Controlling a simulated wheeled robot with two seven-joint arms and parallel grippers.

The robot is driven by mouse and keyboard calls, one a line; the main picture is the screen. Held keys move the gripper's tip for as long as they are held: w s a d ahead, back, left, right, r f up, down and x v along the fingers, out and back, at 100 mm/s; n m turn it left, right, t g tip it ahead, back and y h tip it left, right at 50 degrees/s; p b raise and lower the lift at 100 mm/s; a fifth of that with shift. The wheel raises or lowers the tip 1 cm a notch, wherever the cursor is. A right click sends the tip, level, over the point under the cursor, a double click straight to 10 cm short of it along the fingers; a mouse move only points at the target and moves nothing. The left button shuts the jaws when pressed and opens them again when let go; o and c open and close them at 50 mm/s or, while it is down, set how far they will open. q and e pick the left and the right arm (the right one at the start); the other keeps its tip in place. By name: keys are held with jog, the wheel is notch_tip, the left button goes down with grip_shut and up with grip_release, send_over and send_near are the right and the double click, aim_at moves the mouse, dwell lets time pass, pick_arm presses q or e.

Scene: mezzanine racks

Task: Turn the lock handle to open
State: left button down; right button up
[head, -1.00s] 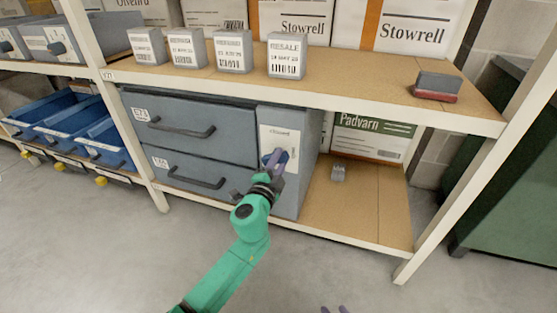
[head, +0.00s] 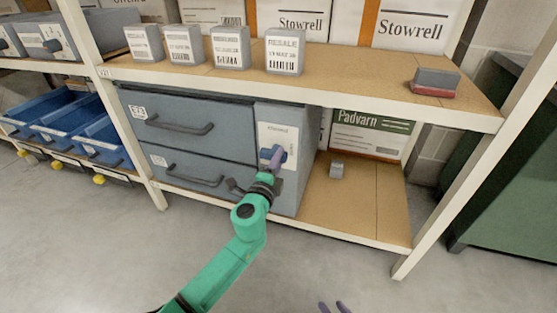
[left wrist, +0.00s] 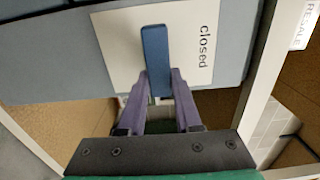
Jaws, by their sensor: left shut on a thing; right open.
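The blue lock handle (head: 264,155) sits on a white plate (head: 283,133) on the right front panel of the grey drawer cabinet (head: 283,198). In the left wrist view the handle (left wrist: 155,60) is a straight blue bar beside the printed word "closed" (left wrist: 207,45). My left gripper (head: 276,157) has its purple fingers shut on the handle's near end, one on each side (left wrist: 160,88). My right gripper (head: 335,307) is open at the bottom edge of the head view, empty and far from the cabinet; only its fingertips show.
The cabinet's two drawers with dark bar handles (head: 182,124) are left of the lock. Several boxes line the shelf above (head: 350,80). White rack posts (head: 452,160) flank the bay.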

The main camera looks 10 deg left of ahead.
pick_arm(q)
jog(key=shift+f, duration=0.15)
jog(key=c, duration=0.6)
grip_release()
jog(key=s, duration=1.4)
jog(key=shift+s+a, duration=0.3)
jog(key=shift+a, duration=0.15)
pick_arm(e)
jog(key=shift+a+t, duration=0.3)
jog(key=shift+s+f, duration=0.1)
